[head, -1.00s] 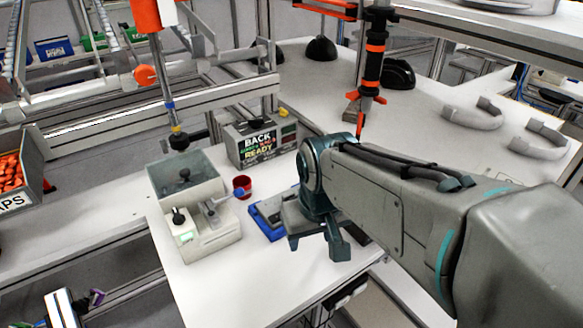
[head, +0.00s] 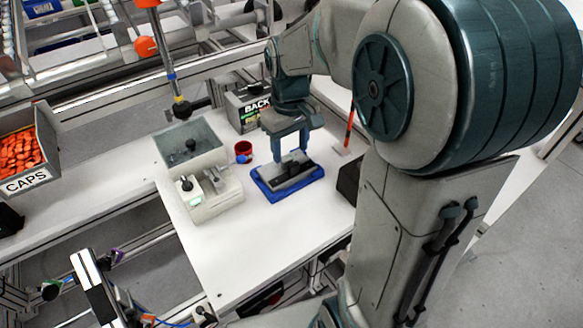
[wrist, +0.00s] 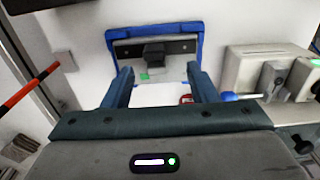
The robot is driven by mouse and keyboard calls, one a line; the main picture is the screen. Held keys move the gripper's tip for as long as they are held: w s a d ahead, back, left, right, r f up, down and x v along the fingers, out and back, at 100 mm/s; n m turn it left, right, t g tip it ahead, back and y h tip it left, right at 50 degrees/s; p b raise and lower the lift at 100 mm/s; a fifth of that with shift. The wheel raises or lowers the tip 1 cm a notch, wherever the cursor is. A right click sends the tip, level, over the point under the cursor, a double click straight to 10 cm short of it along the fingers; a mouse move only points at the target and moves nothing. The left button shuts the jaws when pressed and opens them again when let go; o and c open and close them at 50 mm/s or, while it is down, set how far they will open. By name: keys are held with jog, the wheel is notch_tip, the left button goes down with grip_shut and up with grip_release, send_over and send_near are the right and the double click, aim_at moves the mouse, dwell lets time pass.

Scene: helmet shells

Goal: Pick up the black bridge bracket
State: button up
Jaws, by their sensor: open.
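The black bridge bracket (head: 292,171) lies on a grey plate in a blue tray (head: 273,198) on the white table. In the wrist view the bracket (wrist: 154,52) is a dark bar with a raised block at its middle, inside the blue-rimmed tray (wrist: 197,42). My gripper (head: 291,154) is above the bracket, fingers pointing down. In the wrist view my gripper (wrist: 159,72) is open and empty, and the bracket shows ahead, between the directions of the two fingertips. I cannot tell the exact height gap. The gripper partly hides the far side of the bracket in the head view.
A red cup (head: 243,150) is close behind, near a sign box (head: 243,108). A black box (head: 349,178) sits right of the tray. The front table is clear.

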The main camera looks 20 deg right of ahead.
aim_at(293, 163)
jog(key=shift+w+d+f+p, duration=0.1)
jog(key=shift+f+p, duration=0.1)
jog(key=shift+f, duration=0.9)
jog(key=shift+s+d+f+p, duration=0.1)
jog(key=shift+d+f+p, duration=0.1)
jog(key=shift+f, duration=0.95)
jog(key=shift+w+d+f+p, duration=0.1)
jog(key=shift+f+p, duration=0.1)
jog(key=shift+f, duration=0.9)
jog(key=c, duration=1)
